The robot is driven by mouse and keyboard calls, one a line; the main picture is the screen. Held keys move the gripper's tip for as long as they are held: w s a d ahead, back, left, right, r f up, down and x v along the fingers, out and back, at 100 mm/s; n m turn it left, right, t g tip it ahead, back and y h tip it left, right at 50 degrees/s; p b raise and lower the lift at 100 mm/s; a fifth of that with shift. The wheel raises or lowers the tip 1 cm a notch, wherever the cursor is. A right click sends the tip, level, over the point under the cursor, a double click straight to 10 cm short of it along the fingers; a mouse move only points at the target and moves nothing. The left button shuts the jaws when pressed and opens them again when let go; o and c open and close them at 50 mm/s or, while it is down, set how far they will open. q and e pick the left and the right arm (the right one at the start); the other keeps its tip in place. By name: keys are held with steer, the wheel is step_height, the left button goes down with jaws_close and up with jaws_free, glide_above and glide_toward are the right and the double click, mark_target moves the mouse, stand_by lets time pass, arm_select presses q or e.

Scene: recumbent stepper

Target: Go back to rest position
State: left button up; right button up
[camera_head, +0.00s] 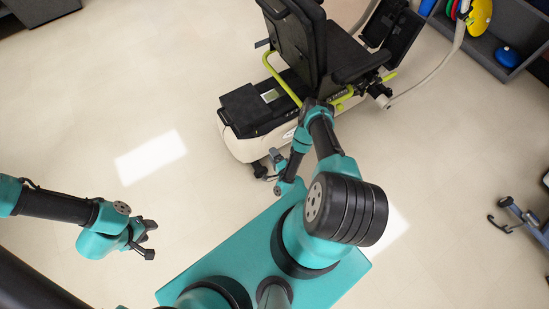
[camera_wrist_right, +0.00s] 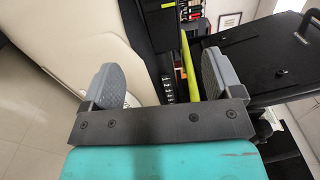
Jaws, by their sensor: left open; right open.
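My left gripper (camera_head: 148,232) hangs over bare floor at the left of the head view. It is open and empty. My right gripper (camera_head: 272,170) is near the rear base of the recumbent stepper (camera_head: 252,112) in the head view. In the right wrist view its two grey fingers (camera_wrist_right: 165,85) are spread apart with nothing held between them. Behind the fingers are a cream body panel (camera_wrist_right: 70,50), a yellow-green bar and black parts of the stepper. I cannot tell whether the fingers touch the stepper.
The stepper's black seat (camera_head: 300,40) stands beyond my right arm. A grey shelf (camera_head: 485,45) with coloured discs is at the upper right. Blue equipment (camera_head: 525,220) stands at the right edge. The floor at left is clear.

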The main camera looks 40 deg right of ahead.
steer(key=shift+s+a, duration=0.1)
steer(key=shift+s, duration=0.5)
steer(key=w+a+r+n+g+y, duration=0.5)
steer(key=w+r+n+g, duration=0.25)
steer(key=r+n, duration=0.3)
steer(key=s+a+r+n+g, duration=0.3)
steer(key=s+r+g, duration=0.2)
steer(key=r, duration=0.4)
steer(key=s+a+r+n+g, duration=0.4)
steer(key=s+r, duration=0.4)
steer(key=r, duration=0.1)
steer(key=shift+r+g+y, duration=0.15)
steer(key=shift+g+y, duration=0.15)
steer(key=shift+g, duration=0.05)
steer(key=shift+s+d, duration=0.1)
steer(key=shift+d, duration=0.05)
